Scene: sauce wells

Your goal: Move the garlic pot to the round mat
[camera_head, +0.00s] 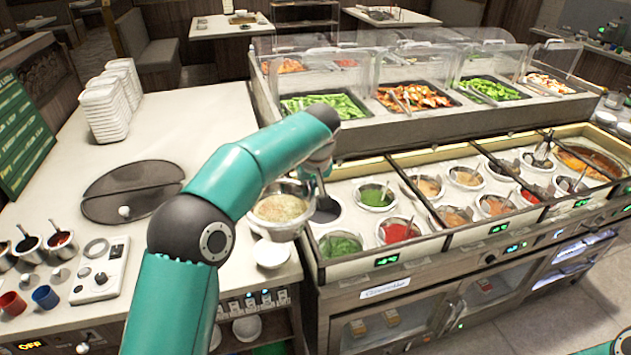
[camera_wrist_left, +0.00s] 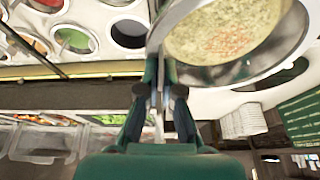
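The garlic pot (camera_head: 281,208) is a steel pot filled with pale, speckled sauce. My left gripper (camera_head: 316,180) is shut on its rim and holds it raised beside an empty dark well (camera_head: 325,212). In the left wrist view the garlic pot (camera_wrist_left: 225,35) fills the upper right, with the left gripper's fingers (camera_wrist_left: 160,85) at its edge. The round mat (camera_head: 133,178) is dark and lies on the white counter to the left. A thin line crosses it, and a small pale knob shows near its front. My right gripper is out of view.
A white bowl (camera_head: 272,252) is on the counter below the pot. Stacked white dishes (camera_head: 103,113) stand behind the mat. Dark pots (camera_head: 62,243) and a white control box (camera_head: 100,270) sit at the front left. Several sauce wells lie right. Counter between the mat and wells is partly hidden by my arm.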

